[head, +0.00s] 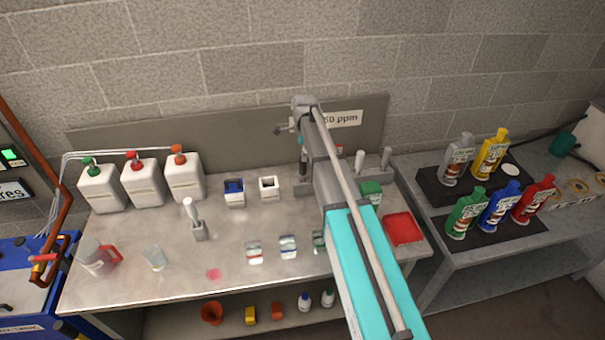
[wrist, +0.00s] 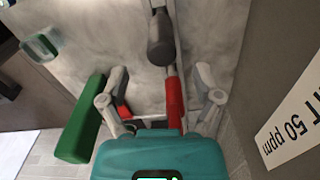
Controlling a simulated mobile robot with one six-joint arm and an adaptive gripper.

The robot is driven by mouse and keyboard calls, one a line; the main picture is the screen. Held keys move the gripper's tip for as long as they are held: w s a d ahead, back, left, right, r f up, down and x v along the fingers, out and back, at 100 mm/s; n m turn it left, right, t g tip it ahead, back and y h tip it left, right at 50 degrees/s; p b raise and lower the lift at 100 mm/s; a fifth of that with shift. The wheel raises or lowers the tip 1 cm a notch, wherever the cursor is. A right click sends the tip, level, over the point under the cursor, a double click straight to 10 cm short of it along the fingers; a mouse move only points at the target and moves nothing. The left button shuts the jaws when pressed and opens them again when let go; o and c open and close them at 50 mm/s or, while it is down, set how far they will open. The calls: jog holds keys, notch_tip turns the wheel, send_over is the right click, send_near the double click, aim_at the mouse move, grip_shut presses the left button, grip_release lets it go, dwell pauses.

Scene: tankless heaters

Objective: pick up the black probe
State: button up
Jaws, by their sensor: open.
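In the wrist view, a dark rounded probe (wrist: 160,40) shows just beyond my gripper (wrist: 162,74), roughly in line with the gap between its fingers. The fingers are spread and hold nothing. A red handle-like part (wrist: 175,102) lies beside and below the dark one in the picture, between the fingers. I cannot tell whether a finger touches either. In the head view, my arm hides most of this spot, and my gripper cannot be made out clearly there.
A green block (wrist: 80,122) is close to the left finger. In the head view, pale upright probes (head: 385,158) stand right of my arm near a red tray (head: 404,229). White jugs (head: 143,184) stand back left. The panel (head: 240,122) rises behind the bench.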

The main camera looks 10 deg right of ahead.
aim_at(303, 175)
dwell(0.4)
jog(key=shift+w+a+f+b, duration=0.1)
jog(key=shift+a+f+b, duration=0.05)
jog(key=shift+f+b, duration=2.5)
grip_shut()
